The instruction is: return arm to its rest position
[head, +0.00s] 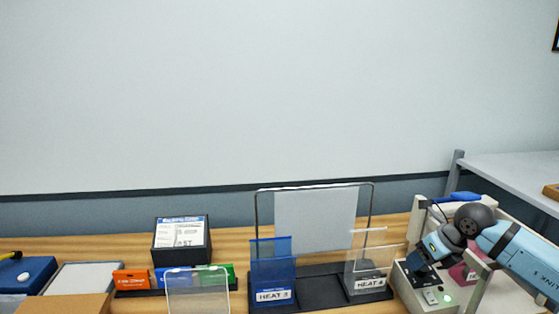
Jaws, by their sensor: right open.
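My right arm comes in from the right edge. Its blue and black gripper (420,266) points down and left over a white device (412,297) at the right of the table. The gripper is open; its fingertips are small and dark, and I cannot tell whether they touch the device. A green light (447,298) glows on the device's front. A magenta piece (459,273) shows partly behind my wrist. My left gripper is not in view.
A black stand (325,299) holds a blue panel (273,264) and a clear panel (368,265), both with HEAT labels. A wire frame with a pale sheet (315,220) rises behind. A dark box (181,246), colored cards (131,279) and trays stand left. A grey table (505,168) is at back right.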

